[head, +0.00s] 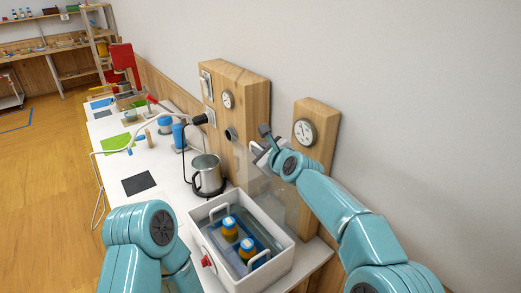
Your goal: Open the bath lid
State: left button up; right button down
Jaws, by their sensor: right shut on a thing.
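The bath (289,258) is an open-topped white box at the bottom centre of the head view. Two amber jars with blue caps, one nearer (247,254) and one farther (230,230), stand upright inside it between two white handles. A faint see-through panel, which looks like the bath lid (263,186), stands raised behind the bath. My right gripper (264,149) is above the bath's back side, shut at the panel's upper edge. The grip itself is small and partly hidden. My left arm shows at the bottom left, but its gripper is not in view.
Wooden posts with a left gauge (228,100) and a right gauge (305,132) rise behind, close to my right gripper.

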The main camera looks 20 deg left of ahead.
jog(key=shift+w+d+r, duration=0.1)
dwell(0.4)
jog(key=c, duration=1.2)
grip_release()
jog(key=shift+o, duration=0.2)
jog(key=shift+s+d+b, duration=0.35)
jog(key=shift+b, duration=0.15)
jog(key=b+v, duration=0.4)
jog(key=v, duration=1.1)
jog(key=shift+s, duration=0.15)
jog(key=shift+d+r, duration=0.1)
